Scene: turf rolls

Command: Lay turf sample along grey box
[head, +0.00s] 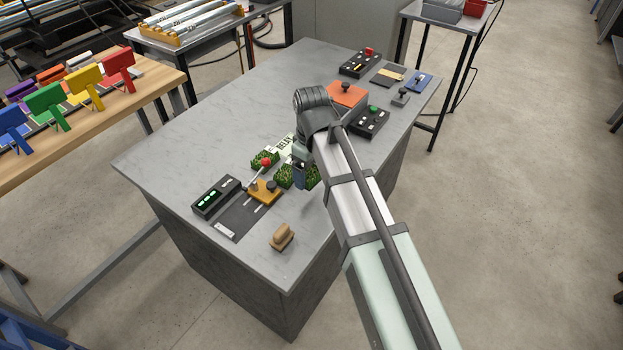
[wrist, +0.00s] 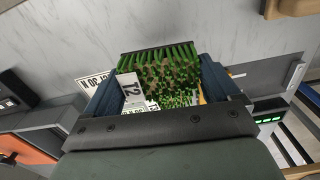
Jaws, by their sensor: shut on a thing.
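My gripper (head: 302,172) is low over the table with its blue fingers shut on a green turf sample. In the wrist view the turf sample (wrist: 160,72) fills the gap between the fingertips (wrist: 162,85). In the head view turf shows on both sides of the near finger, at its left (head: 284,178) and right (head: 314,176). Another small green turf piece (head: 265,157) lies to the left. I cannot tell whether the held turf touches the table.
A white lettered sign (head: 285,143) lies close behind the gripper. A tan block (head: 282,237) sits near the front. Control boxes (head: 370,122) stand back right.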

